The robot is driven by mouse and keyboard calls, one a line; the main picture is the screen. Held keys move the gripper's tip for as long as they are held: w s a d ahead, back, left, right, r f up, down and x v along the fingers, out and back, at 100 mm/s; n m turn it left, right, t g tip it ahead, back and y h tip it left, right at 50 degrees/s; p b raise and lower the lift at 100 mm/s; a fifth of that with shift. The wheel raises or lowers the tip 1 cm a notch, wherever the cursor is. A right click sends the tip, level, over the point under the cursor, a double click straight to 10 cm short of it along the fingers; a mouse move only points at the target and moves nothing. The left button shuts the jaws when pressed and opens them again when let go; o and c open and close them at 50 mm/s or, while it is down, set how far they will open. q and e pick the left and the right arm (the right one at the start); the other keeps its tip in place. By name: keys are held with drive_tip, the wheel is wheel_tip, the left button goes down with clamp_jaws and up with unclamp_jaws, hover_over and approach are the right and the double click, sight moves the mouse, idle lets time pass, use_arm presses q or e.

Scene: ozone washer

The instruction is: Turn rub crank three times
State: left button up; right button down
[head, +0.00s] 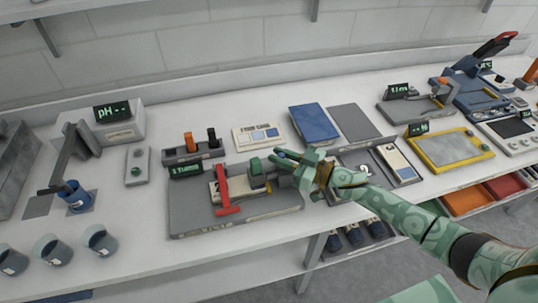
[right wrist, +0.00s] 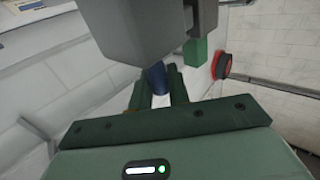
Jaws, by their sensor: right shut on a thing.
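In the right wrist view a grey housing (right wrist: 140,30) fills the top, with a green block (right wrist: 195,52) and a red round part (right wrist: 222,65) beyond. My right gripper (head: 285,157) is at the right side of the device. Its fingers (right wrist: 158,93) are shut around a dark blue knob (right wrist: 156,77), apparently the crank's handle, mostly hidden by them. My left gripper is not in view.
Behind stand a two-lever unit (head: 193,152), a card (head: 258,135) and a blue book (head: 314,123). A yellow-framed screen (head: 450,148) is farther right. Cups (head: 100,240) and a pH meter (head: 118,128) stand left.

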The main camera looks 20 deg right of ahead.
drive_tip(key=shift+w+n+g+y, duration=0.25)
drive_tip(key=shift+n+g+y, duration=0.05)
drive_tip(key=shift+g, duration=0.1)
drive_tip(key=shift+w+b, duration=0.1)
drive_tip(key=shift+b, duration=0.25)
drive_tip(key=c, duration=1.4)
unclamp_jaws()
drive_tip(key=v, duration=1.6)
drive_tip(key=shift+w+d, duration=0.1)
drive_tip(key=shift+d, duration=0.25)
